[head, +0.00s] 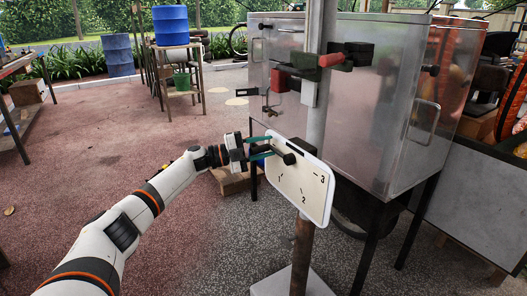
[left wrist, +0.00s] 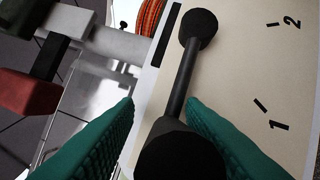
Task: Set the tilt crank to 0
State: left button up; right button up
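The white dial plate (head: 312,205) is tilted on a post and carries marks 1, 2 and 3; no 0 mark shows. The black tilt crank (head: 289,159) is in front of it. In the left wrist view the crank (left wrist: 180,85) runs from a far round end down to a large near knob, clear of the 1 and 2 marks. My left gripper (head: 272,147) is at the plate's left side. Its green fingers are apart, one on each side of the knob, with a gap on the left finger's side. Contact on the right is unclear. My right gripper is not in view.
A grey post (head: 318,95) stands behind the plate, with a red-handled black fitting (head: 345,56) above. A large metal cabinet (head: 390,90) on dark legs is close behind. A wooden stand (head: 180,70) with a blue drum is further back. The left floor is open.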

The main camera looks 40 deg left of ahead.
pick_arm(q)
jog(key=shift+o, duration=0.4)
jog(key=shift+d, duration=0.15)
jog(key=shift+s+f, duration=0.1)
jog(key=shift+f, duration=0.05)
jog(key=shift+s+a, duration=0.15)
jog(key=shift+a, duration=0.05)
jog(key=p+v, duration=0.1)
jog(key=v, duration=1)
jog(key=shift+s, duration=0.15)
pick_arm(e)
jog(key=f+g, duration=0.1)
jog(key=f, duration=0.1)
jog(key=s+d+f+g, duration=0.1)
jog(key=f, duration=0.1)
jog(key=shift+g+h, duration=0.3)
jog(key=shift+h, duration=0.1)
pick_arm(q)
jog(key=shift+a, duration=0.1)
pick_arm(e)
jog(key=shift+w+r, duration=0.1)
pick_arm(q)
jog(key=shift+a, duration=0.1)
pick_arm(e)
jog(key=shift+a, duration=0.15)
